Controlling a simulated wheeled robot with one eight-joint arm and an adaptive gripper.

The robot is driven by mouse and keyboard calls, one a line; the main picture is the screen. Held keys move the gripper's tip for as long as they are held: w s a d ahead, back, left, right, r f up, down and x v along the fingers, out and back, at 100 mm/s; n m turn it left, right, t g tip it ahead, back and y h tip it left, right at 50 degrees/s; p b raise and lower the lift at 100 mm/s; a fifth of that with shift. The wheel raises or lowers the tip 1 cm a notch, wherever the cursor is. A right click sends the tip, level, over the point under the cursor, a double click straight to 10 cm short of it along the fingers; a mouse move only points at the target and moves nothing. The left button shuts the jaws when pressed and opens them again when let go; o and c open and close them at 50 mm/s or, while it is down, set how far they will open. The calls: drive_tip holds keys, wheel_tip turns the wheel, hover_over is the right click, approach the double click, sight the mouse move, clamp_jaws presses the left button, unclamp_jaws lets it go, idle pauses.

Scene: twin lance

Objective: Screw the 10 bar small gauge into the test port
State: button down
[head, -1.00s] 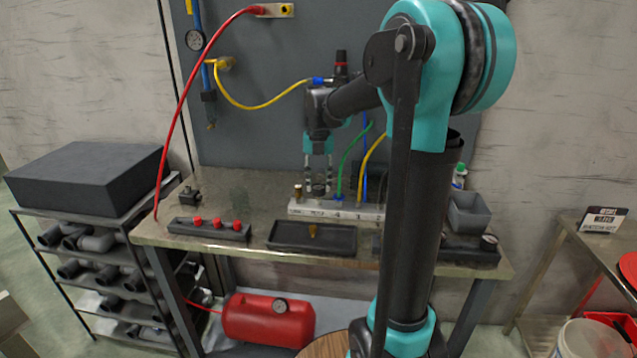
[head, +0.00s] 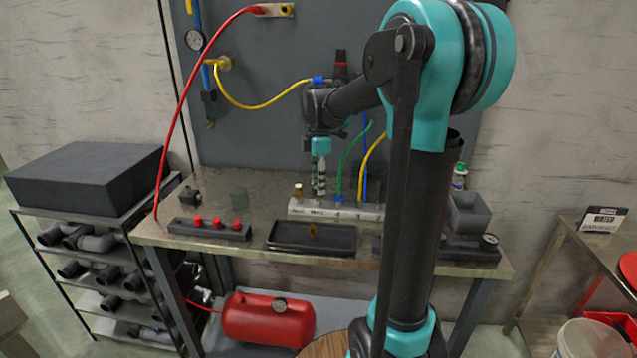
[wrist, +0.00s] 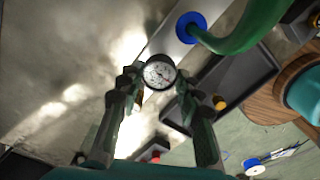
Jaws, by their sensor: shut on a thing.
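My gripper (head: 319,190) points down over the left part of the pale manifold block (head: 335,210) on the bench. In the wrist view my gripper (wrist: 158,82) is shut on a small round gauge (wrist: 160,72) with a white dial, held between the fingertips. The dial's lettering is too small to read. In the head view the fingers hide the gauge. The manifold block also shows in the wrist view (wrist: 171,42), beyond the gauge. The port under the gauge is hidden, so I cannot tell whether the gauge touches it.
A brass fitting (head: 297,191) stands at the block's left end. Green (head: 347,158), blue and yellow hoses rise from the block to the right of my gripper. A dark tray (head: 285,237) with a brass piece and a rack with red caps (head: 215,228) lie in front.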

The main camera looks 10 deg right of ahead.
drive_tip(key=m, duration=1)
drive_tip(key=c, duration=1.2)
unclamp_jaws()
